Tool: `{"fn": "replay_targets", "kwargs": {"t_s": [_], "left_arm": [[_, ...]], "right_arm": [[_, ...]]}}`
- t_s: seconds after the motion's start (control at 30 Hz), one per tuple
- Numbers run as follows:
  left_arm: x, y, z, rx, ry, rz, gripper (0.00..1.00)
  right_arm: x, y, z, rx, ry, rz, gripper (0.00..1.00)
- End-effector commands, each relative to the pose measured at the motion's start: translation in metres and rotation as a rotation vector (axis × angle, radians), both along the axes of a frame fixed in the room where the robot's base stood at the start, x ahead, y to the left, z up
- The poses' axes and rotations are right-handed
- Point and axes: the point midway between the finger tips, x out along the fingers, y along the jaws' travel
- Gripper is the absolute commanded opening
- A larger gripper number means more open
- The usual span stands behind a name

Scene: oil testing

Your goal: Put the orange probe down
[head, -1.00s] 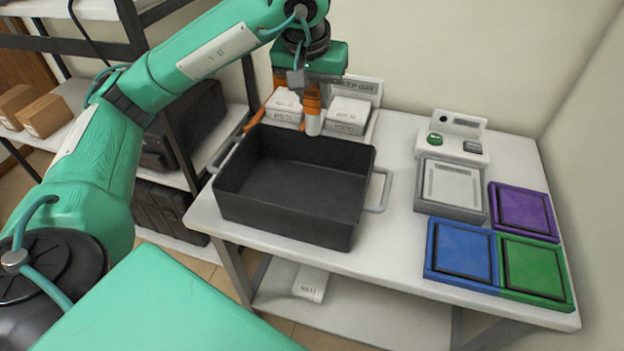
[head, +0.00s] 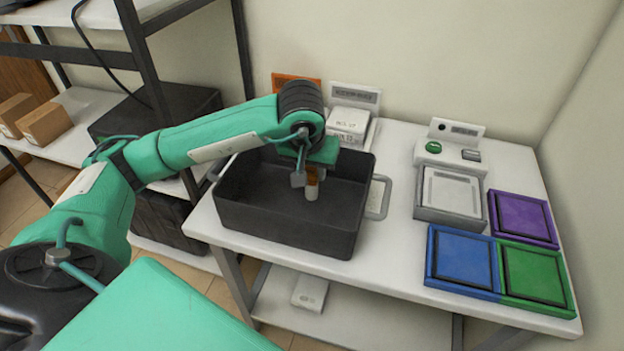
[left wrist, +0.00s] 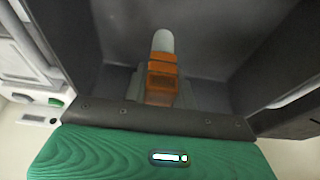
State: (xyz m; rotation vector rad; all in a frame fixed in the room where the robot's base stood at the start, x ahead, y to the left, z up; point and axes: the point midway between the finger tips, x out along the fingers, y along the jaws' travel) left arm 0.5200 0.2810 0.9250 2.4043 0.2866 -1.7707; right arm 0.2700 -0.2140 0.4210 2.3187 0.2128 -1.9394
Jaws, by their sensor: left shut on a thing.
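My left gripper (head: 312,173) is over the inside of the black bin (head: 285,222) and points down. It is shut on the orange probe (head: 311,192), whose pale rounded tip sticks out below the fingers. In the left wrist view the probe (left wrist: 161,72) shows its orange body and pale tip between the fingers, with dark bin walls around it. I cannot tell whether the tip touches the bin floor. My right gripper is not in view.
Behind the bin stand an orange sign (head: 290,84) and a white box (head: 349,122). To the right are a white device (head: 450,155) with a green button, and blue (head: 462,262), green (head: 535,275) and purple (head: 523,218) trays.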

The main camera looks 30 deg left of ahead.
Motion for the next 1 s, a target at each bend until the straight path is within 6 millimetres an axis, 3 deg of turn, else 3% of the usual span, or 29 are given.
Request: {"fn": "replay_targets", "kwargs": {"t_s": [0.27, 0.6, 0.83, 0.87, 0.93, 1.0], "left_arm": [[-0.001, 0.000, -0.034, 0.000, 0.002, 0.000, 0.02], [0.000, 0.000, -0.036, 0.001, 0.000, 0.000, 0.02], [0.000, 0.000, -0.037, 0.001, 0.000, 0.000, 0.02], [0.000, 0.000, -0.037, 0.001, 0.001, 0.000, 0.33], [0.000, 0.000, -0.037, 0.001, 0.001, 0.000, 0.47], [0.000, 0.000, -0.037, 0.001, 0.001, 0.000, 0.49]], "right_arm": [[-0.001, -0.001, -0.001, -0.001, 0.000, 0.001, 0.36], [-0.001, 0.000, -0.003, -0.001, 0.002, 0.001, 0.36], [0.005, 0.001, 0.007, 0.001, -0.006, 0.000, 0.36], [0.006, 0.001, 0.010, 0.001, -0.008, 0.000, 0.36], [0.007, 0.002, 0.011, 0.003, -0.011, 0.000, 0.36], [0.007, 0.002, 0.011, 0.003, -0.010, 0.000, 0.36]]}}
